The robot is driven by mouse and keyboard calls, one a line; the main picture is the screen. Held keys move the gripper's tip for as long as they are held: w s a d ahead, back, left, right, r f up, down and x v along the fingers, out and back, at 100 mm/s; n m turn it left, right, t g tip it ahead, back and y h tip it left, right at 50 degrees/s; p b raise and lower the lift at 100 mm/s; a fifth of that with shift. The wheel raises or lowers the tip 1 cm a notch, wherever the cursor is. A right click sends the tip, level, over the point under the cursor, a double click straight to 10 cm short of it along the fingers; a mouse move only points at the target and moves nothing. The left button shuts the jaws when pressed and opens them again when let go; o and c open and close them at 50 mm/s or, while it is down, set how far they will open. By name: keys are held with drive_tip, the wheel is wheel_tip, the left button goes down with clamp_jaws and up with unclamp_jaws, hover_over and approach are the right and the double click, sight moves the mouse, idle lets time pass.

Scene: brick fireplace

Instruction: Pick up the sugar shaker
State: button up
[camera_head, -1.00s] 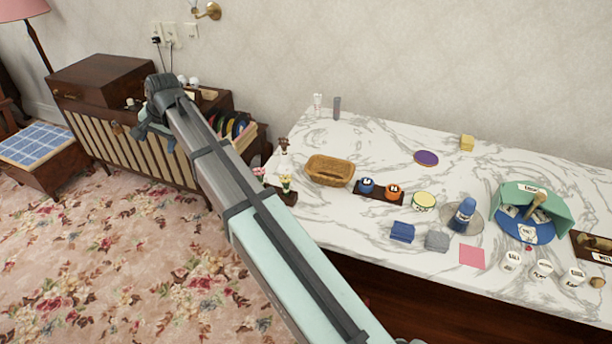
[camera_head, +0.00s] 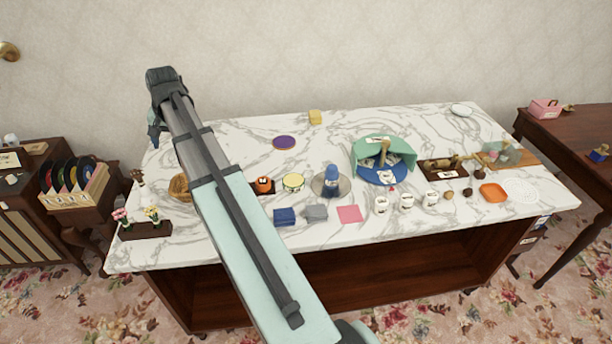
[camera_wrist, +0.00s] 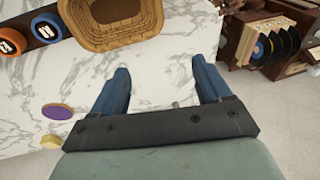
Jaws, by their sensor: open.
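Several small white labelled jars stand along the counter's front, the left one (camera_head: 381,205), a middle one (camera_head: 406,201) and a right one (camera_head: 431,198). Their labels are too small to read, so I cannot tell whether one is the sugar shaker. My gripper (camera_head: 154,136) is over the counter's back left end, mostly hidden by my arm. In the wrist view my gripper (camera_wrist: 160,92) has its two blue fingers wide apart. A small grey thing (camera_wrist: 175,104) shows between them, mostly cut off by the gripper body, and I cannot tell what it is.
A wicker basket (camera_wrist: 108,40) lies near my gripper. The marble counter (camera_head: 235,125) has free room at the back. A blue bottle (camera_head: 331,178) stands on a round plate, left of a green-covered blue dish (camera_head: 380,175). A record crate (camera_head: 75,187) stands left of the counter.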

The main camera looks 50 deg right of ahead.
drive_tip(key=s+d+m+g, duration=0.1)
drive_tip(key=s+d, duration=1.4)
drive_tip(key=d, duration=0.3)
drive_tip(key=m+g, duration=0.2)
approach(332, 167)
drive_tip(key=shift+f, duration=6.35)
drive_tip(key=shift+c, duration=0.2)
drive_tip(key=c, duration=1.2)
drive_tip(key=shift+r, duration=0.1)
